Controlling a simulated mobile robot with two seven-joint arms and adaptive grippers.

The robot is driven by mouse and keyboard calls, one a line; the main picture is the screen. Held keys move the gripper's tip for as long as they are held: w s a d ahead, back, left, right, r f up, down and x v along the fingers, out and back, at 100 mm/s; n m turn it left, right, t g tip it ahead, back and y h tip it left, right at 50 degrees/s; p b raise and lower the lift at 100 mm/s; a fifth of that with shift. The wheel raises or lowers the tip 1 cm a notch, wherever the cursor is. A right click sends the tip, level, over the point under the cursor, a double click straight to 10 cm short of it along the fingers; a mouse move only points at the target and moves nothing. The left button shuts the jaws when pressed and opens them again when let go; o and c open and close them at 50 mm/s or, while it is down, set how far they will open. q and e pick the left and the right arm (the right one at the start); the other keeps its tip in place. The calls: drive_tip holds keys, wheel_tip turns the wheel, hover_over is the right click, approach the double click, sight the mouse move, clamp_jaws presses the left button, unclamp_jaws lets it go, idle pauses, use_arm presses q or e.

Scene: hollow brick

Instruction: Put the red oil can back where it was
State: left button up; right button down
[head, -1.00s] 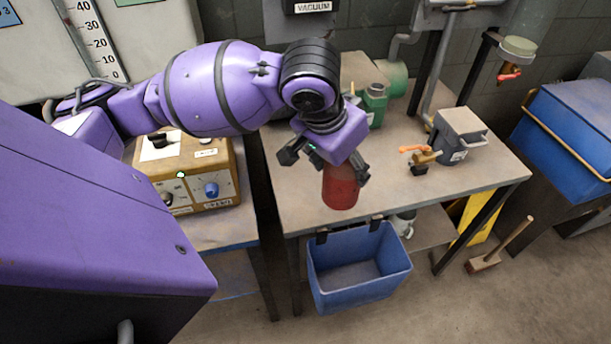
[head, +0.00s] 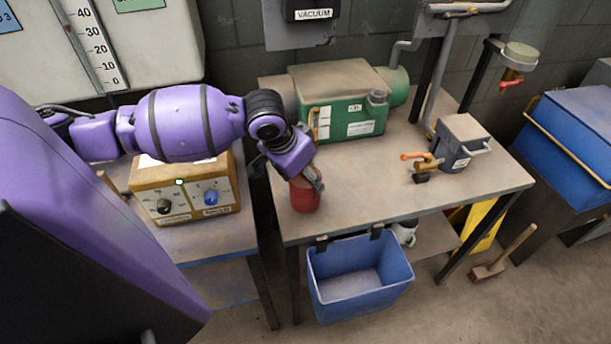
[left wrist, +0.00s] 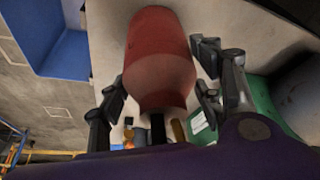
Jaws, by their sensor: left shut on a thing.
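The red oil can (head: 305,197) is at the front left corner of the middle table (head: 400,190). My left gripper (head: 305,180) comes down on it from above and is shut on it. In the left wrist view the can (left wrist: 158,55) lies between the two fingers (left wrist: 160,95), one on each side. The gripper hides the can's upper part in the head view. I cannot tell whether its base touches the tabletop. My right gripper is not in view.
A green pump (head: 345,118) stands at the back of the table, a grey vise-like block with a brass valve (head: 460,140) at its right. A blue bin (head: 360,285) hangs at the front edge. A control box (head: 185,190) is to the left. The table's middle is clear.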

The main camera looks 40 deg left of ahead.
use_arm(q)
drive_tip(key=shift+w+f, duration=0.1)
drive_tip(key=shift+f, duration=0.1)
drive_tip(key=o, duration=1.6)
drive_tip(key=shift+f, duration=0.1)
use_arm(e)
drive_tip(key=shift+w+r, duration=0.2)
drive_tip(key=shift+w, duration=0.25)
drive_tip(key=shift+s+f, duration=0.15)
use_arm(q)
drive_tip(key=shift+r, duration=0.45)
drive_tip(key=p+v, duration=0.2)
drive_tip(key=v, duration=0.9)
drive_tip(key=shift+s+r, duration=0.15)
drive_tip(key=shift+s, duration=0.15)
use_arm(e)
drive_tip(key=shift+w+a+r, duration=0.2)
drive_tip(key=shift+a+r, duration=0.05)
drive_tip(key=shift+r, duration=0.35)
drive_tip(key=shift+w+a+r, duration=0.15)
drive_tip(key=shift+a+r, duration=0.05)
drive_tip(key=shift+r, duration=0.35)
